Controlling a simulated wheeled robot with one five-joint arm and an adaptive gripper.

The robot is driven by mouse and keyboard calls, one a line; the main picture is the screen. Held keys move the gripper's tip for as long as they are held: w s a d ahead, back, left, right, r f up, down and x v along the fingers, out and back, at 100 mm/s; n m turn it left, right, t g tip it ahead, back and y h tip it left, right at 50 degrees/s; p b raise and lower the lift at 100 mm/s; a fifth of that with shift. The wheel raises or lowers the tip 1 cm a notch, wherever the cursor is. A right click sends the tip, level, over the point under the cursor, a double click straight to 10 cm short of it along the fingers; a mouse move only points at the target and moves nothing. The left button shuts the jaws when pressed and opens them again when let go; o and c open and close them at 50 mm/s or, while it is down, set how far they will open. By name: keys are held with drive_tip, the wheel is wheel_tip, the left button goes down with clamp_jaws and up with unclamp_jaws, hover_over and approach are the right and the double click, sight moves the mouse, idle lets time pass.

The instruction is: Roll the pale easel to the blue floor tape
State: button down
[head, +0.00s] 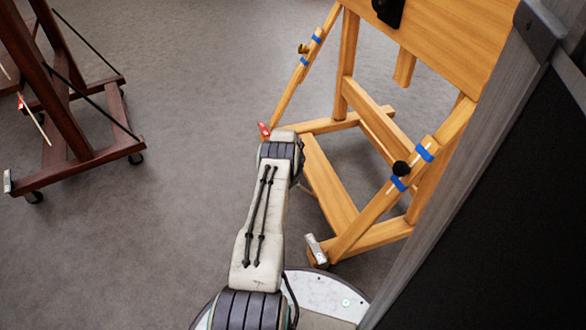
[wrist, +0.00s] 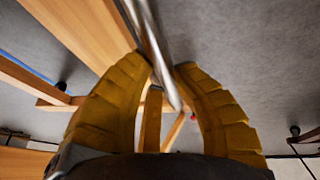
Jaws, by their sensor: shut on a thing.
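The pale easel (head: 330,185) is light wood, with a big board and a low frame, and stands right of centre in the head view. Its timber (wrist: 85,30) also fills the upper left of the wrist view. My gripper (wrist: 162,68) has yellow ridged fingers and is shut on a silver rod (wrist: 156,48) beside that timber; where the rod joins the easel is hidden. In the head view my arm hides the fingers, close to the easel's lower frame. A blue strip (wrist: 25,68) that looks like the floor tape crosses the floor at left in the wrist view.
A dark red-brown easel (head: 60,170) on black casters stands at the left in the head view. A large grey-framed black panel (head: 500,230) stands close on the right. Open grey floor (head: 180,70) lies between the two easels.

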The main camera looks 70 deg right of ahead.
drive_tip(key=shift+w+a, duration=0.2)
drive_tip(key=shift+w, duration=0.2)
drive_tip(key=c, duration=0.9)
unclamp_jaws()
drive_tip(key=shift+c, duration=0.2)
drive_tip(key=shift+s, duration=0.1)
drive_tip(key=shift+s+a+r, duration=0.1)
drive_tip(key=shift+a+r, duration=0.1)
drive_tip(key=shift+r, duration=0.5)
drive_tip(key=w+v, duration=0.1)
drive_tip(key=v, duration=0.9)
drive_tip(key=shift+s+a+r, duration=0.15)
drive_tip(key=shift+s, duration=0.3)
